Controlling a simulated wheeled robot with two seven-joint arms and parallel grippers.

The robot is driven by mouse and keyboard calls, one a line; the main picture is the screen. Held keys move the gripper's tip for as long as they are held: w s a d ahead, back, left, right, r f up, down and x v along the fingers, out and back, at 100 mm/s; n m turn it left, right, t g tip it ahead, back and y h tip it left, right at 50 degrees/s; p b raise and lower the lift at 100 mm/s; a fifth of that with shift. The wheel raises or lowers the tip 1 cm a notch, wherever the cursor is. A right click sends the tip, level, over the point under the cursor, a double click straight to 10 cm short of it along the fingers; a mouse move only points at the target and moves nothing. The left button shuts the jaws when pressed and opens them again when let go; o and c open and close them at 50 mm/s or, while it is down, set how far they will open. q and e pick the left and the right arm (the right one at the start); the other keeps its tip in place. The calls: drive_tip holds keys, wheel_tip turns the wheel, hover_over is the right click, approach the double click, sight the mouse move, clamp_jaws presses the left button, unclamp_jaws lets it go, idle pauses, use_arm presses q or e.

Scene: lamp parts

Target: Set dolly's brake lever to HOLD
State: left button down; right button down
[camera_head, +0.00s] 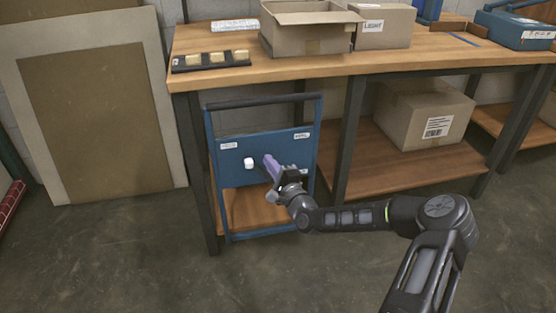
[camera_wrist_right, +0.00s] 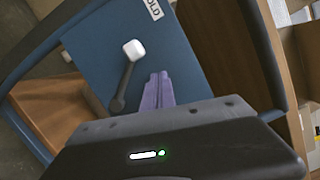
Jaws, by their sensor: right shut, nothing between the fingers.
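The dolly (camera_head: 212,172) is a blue upright frame with a blue panel, standing in front of the bench. Its brake lever shows in the right wrist view as a dark arm (camera_wrist_right: 125,78) with a white knob (camera_wrist_right: 133,49). In the head view the knob (camera_head: 249,163) points toward the panel's left side. A label (camera_wrist_right: 153,8) reading "OLD", cut off by the picture edge, sits above the knob in the wrist view. My right gripper (camera_head: 268,161), with purple fingers (camera_wrist_right: 158,91), is shut and empty beside the lever, to the knob's right in the head view. My left gripper is not in view.
A wooden workbench (camera_head: 400,62) stands behind the dolly, with an open cardboard box (camera_head: 308,30) and a black tray (camera_head: 211,62) on top. A closed carton (camera_head: 425,115) sits on its lower shelf. Large boards (camera_head: 90,110) lean at left. The front floor is clear.

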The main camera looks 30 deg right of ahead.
drive_tip(key=a+n, duration=0.2)
drive_tip(key=shift+w+f+n, duration=0.1)
drive_tip(key=shift+w+n, duration=0.2)
drive_tip(key=shift+w, duration=0.05)
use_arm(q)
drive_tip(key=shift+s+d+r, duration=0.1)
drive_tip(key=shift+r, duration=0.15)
use_arm(e)
drive_tip(key=shift+w+a+f, duration=0.15)
drive_tip(key=shift+a+f, duration=0.05)
drive_tip(key=shift+a, duration=0.25)
drive_tip(key=shift+a, duration=0.1)
